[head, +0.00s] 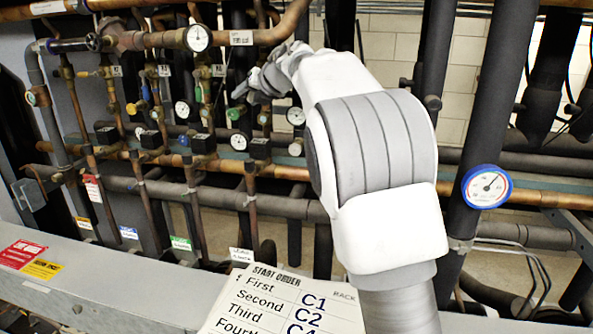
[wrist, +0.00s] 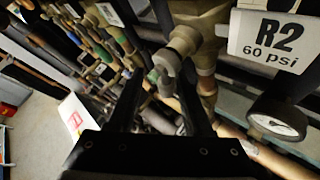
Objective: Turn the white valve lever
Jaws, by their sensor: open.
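In the wrist view a pale grey-white lever (wrist: 167,66) sticks out from a tan valve body (wrist: 207,35), with its rounded end between my fingers. My gripper (wrist: 157,62) is open, one dark finger on each side of the lever. I cannot tell whether either finger touches it. In the head view my gripper (head: 240,93) is small, among the valves and gauges left of my white and grey arm. The white lever cannot be made out there, and my arm and wrist hide part of the rack.
A tag reading R2 60 psi (wrist: 275,42) and a dark gauge (wrist: 277,118) are right of the gripper. Copper pipes and several gauges crowd the rack. A blue-rimmed gauge (head: 487,187) is on a dark pipe at right. A start order sign (head: 283,305) is in front.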

